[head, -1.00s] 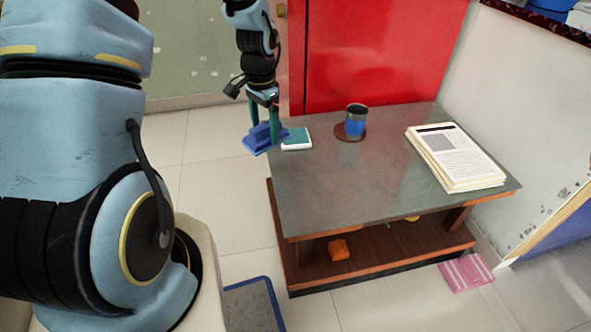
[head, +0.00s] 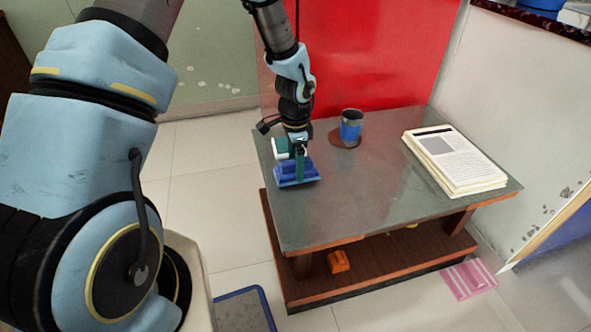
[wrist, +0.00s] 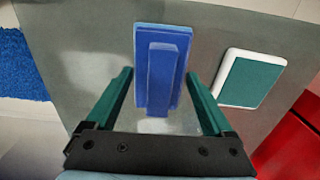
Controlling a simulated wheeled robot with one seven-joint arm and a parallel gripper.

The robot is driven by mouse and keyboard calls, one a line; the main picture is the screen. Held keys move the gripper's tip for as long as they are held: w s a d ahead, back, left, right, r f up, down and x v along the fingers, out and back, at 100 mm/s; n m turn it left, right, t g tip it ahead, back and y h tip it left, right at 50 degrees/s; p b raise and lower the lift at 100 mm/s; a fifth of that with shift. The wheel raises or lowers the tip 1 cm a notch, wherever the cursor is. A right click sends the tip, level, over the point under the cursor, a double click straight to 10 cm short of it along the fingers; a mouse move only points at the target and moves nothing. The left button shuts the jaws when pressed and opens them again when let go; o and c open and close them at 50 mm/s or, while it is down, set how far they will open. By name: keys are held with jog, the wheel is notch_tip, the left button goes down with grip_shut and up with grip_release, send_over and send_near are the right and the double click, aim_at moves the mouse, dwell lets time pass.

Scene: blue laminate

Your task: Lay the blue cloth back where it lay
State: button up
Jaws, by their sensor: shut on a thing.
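The blue cloth (head: 297,174) is a folded block with a raised ridge. It is at my gripper (head: 298,155), over the left part of the grey table top (head: 335,205). In the wrist view the cloth (wrist: 163,52) is between the two green fingers of my gripper (wrist: 160,78), which is shut on it. I cannot tell whether its underside touches the table. A white-edged teal item (head: 280,147) lies just behind the cloth and is partly hidden by the gripper. It shows whole in the wrist view (wrist: 250,82), apart from the cloth.
A blue cup (head: 351,124) stands on a brown coaster (head: 345,141) behind and right. A stack of papers (head: 455,160) lies at the right. The table's middle and front are clear. An orange item (head: 339,261) is on the lower shelf. A pink cloth (head: 470,279) lies on the floor.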

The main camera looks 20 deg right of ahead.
jog(key=shift+f, duration=0.95)
jog(key=shift+f, duration=0.2)
jog(key=o, duration=0.9)
jog(key=shift+r, duration=0.1)
